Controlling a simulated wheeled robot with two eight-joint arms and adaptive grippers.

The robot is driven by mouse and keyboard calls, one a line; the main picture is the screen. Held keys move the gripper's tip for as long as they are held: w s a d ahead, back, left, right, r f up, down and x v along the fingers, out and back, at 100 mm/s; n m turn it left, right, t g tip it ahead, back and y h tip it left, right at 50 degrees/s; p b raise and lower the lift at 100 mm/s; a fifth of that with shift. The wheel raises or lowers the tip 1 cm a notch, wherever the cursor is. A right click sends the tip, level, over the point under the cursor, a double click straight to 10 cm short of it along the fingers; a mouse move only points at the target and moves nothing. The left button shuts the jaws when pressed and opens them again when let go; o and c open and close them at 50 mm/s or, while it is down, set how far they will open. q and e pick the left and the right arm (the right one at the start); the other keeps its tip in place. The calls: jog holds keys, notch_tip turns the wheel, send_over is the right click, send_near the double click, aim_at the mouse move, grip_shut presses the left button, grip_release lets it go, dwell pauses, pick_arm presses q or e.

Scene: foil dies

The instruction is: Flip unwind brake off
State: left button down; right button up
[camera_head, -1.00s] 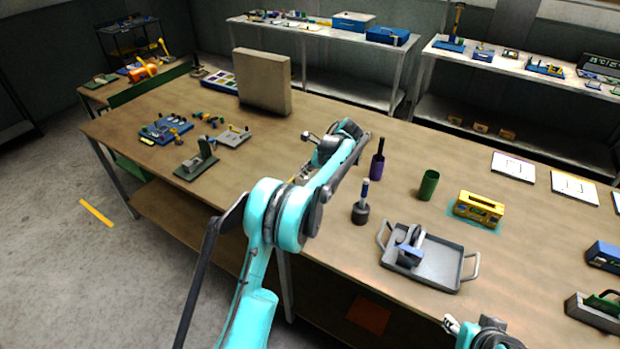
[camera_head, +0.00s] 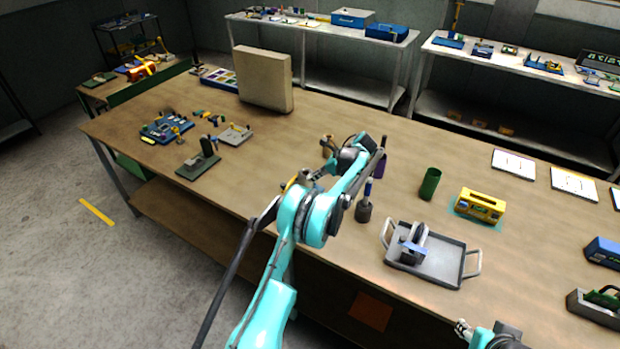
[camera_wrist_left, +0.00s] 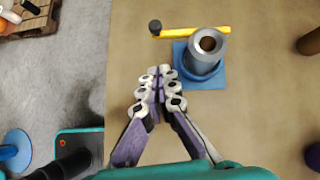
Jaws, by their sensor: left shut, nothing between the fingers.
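The brake fixture shows in the left wrist view as a grey hollow cylinder (camera_wrist_left: 207,46) on a blue square base (camera_wrist_left: 198,75). A yellow lever (camera_wrist_left: 190,32) with a black knob (camera_wrist_left: 155,27) runs along its far side, knob to the left. My left gripper (camera_wrist_left: 160,75) is shut and empty, its tips beside the base and short of the lever. In the head view, my left gripper (camera_head: 318,175) is low over the table, and the fixture is mostly hidden by my arm. My right gripper (camera_head: 463,328) is at the bottom edge, too small to read its fingers.
A brown cylinder (camera_head: 327,146), a grey holder with a blue handle (camera_head: 363,211) and a purple holder (camera_head: 379,168) stand near my left arm. A grey tray (camera_head: 434,272), green cup (camera_head: 430,184) and yellow box (camera_head: 480,206) lie right. The table's front edge is close.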

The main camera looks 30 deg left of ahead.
pick_arm(q)
jog(key=a+r+x, duration=0.1)
jog(key=a+x, duration=0.1)
jog(key=x, duration=0.8)
jog(key=shift+a+b, duration=0.15)
jog(key=shift+b, duration=0.2)
jog(key=shift+s, duration=0.15)
